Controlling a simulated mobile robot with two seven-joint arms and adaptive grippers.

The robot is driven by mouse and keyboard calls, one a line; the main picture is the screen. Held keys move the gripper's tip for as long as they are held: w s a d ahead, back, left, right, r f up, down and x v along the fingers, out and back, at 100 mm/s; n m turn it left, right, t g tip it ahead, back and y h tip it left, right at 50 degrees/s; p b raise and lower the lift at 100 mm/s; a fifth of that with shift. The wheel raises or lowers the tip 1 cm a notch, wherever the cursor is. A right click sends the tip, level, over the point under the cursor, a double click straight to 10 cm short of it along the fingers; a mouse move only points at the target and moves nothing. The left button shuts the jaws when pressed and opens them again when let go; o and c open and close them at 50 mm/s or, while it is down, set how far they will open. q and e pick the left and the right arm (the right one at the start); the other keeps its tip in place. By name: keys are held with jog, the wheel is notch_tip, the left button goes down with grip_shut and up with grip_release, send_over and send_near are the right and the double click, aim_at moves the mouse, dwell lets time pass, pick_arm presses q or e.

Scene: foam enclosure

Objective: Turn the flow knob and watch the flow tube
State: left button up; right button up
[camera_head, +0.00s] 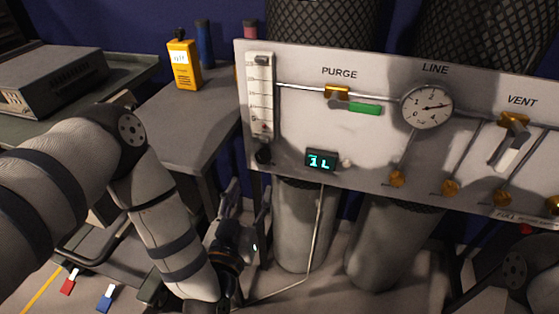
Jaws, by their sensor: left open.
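The flow tube (260,98) is a clear upright scale at the left end of the white panel, with a small dark reddish mark near its bottom. The flow knob (263,156) is a small dark knob just below the tube. My left gripper (248,203) is below the panel's lower left corner, under the knob and apart from it. Its fingers are open, with nothing visible between them. My right gripper is out of view; only part of my right arm shows at the lower right.
The white panel (385,150) carries a green-handled PURGE valve (363,108), a round gauge (427,106), a VENT valve (510,145) and a lit display (320,160). Grey cylinders (300,225) stand behind. A yellow meter (184,62) sits on the grey table (180,125) at left.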

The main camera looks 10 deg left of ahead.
aim_at(262, 160)
pick_arm(q)
jog(key=w, duration=0.7)
jog(key=w+b, duration=0.1)
jog(key=w, duration=0.2)
jog(key=shift+w+a+r, duration=0.1)
jog(key=shift+w+a, duration=0.2)
jog(key=shift+a, duration=0.05)
grip_shut()
